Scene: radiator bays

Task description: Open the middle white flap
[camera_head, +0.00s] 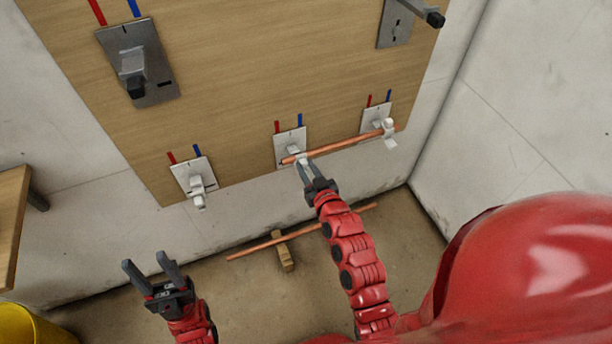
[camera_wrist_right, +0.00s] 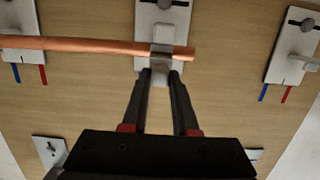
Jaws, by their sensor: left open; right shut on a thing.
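The middle white flap (camera_head: 302,158) is at the front of the middle lower metal plate (camera_head: 289,145) on the wooden board. In the right wrist view the flap (camera_wrist_right: 161,52) crosses a copper pipe (camera_wrist_right: 80,44) near the pipe's end. The copper pipe (camera_head: 345,145) runs from the middle holder to the right white flap (camera_head: 389,129). My right gripper (camera_head: 304,171) reaches up from below and its fingertips (camera_wrist_right: 160,75) are shut on the lower part of the middle flap, which they partly hide. My left gripper (camera_head: 150,265) is open and empty, low at the left, away from the board.
A left white holder (camera_head: 198,187) has no pipe. Larger brackets (camera_head: 135,70) and (camera_head: 397,20) sit higher on the wooden board (camera_head: 230,60). Another copper pipe (camera_head: 250,248) lies over a wooden block (camera_head: 284,256) near the floor. A yellow bucket (camera_head: 30,328) stands at lower left.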

